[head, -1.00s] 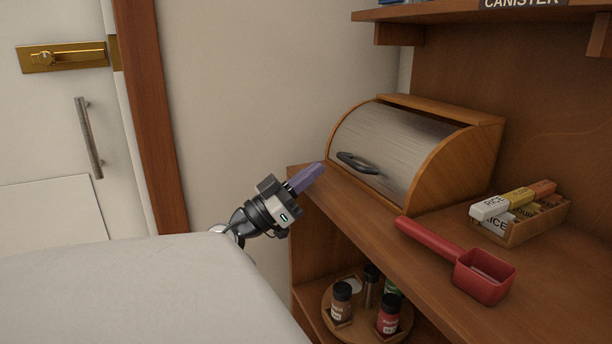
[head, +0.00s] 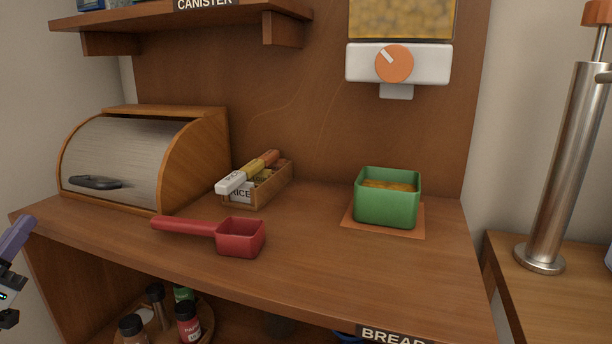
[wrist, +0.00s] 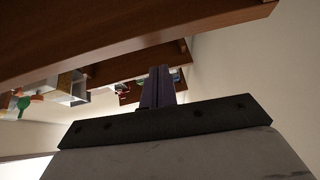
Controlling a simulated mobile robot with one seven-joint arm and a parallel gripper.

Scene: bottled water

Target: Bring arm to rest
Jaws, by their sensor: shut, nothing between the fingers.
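My gripper (head: 16,240) shows at the left edge of the head view, with its purple fingers pointing up and right. Its fingers are together and nothing is between them. It is apart from the wooden counter (head: 330,280), just left of its left end. In the wrist view the shut purple fingers (wrist: 157,88) stand in the middle, below a brown wooden edge. Most of my arm is out of the head view.
On the counter are a roll-top bread box (head: 190,160), a card box (head: 270,182), a red scoop (head: 240,238) and a green container (head: 388,205) on an orange mat. Spice jars (head: 188,322) stand on the shelf below. A steel cylinder (head: 570,160) stands at right.

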